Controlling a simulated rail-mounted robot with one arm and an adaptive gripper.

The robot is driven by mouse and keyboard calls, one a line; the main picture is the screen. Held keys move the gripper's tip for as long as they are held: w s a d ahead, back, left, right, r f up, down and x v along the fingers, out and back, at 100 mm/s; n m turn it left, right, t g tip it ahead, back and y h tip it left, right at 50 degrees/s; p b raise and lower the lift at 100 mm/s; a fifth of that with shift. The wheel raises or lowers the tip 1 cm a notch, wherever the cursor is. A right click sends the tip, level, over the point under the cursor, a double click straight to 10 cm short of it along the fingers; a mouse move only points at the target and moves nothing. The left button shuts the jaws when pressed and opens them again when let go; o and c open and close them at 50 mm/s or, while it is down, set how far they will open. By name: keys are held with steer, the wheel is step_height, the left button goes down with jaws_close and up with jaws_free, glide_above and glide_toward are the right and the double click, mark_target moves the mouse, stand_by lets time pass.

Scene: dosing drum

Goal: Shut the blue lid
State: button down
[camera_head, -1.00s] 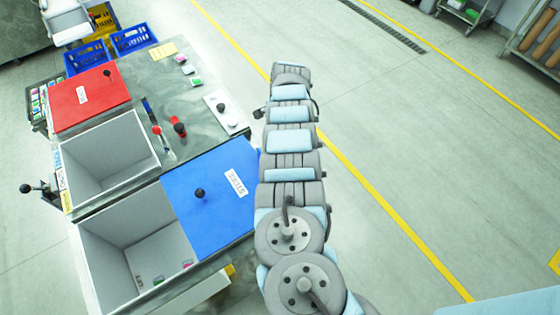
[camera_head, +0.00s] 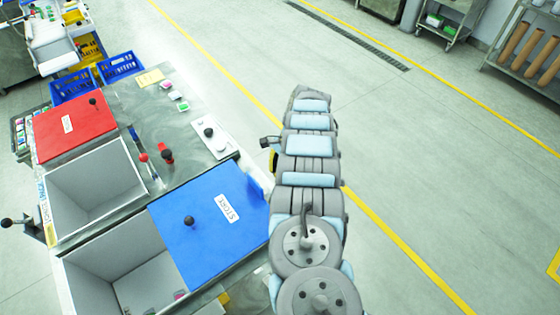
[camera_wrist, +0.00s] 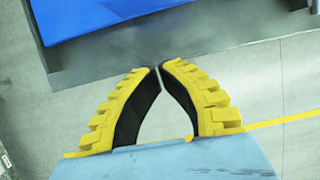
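The blue lid (camera_head: 205,250) is flat, with a white STORE label and a black knob (camera_head: 189,221). In the head view it lies to the right of an open grey bin (camera_head: 110,254), leaving the bin's left part uncovered. The lid's blue edge also shows at the top left of the wrist view (camera_wrist: 95,14). My gripper (camera_wrist: 158,68) has yellow ribbed fingers with dark inner pads. Their tips meet, with nothing between them, apart from the lid and over its outer side. In the head view my arm hides most of the gripper, beside the lid's right edge.
A red lid (camera_head: 68,128) lies behind a second open grey bin (camera_head: 97,187). Red and black knobbed levers (camera_head: 166,156) and a white plate with a black knob (camera_head: 212,139) stand on the worktop. Blue crates (camera_head: 73,86) stand beyond.

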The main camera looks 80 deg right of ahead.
steer(key=x, duration=0.3)
steer(key=shift+a, duration=0.1)
steer(key=shift+w+a+r+p, duration=0.1)
steer(key=shift+w+a+p, duration=0.05)
steer(key=shift+w+p, duration=0.15)
steer(key=shift+w+a+p, duration=0.2)
steer(key=shift+w+a, duration=0.25)
steer(key=shift+a, duration=0.2)
steer(key=shift+w+a+p, duration=0.2)
steer(key=shift+w+a, duration=0.25)
steer(key=shift+a, duration=0.2)
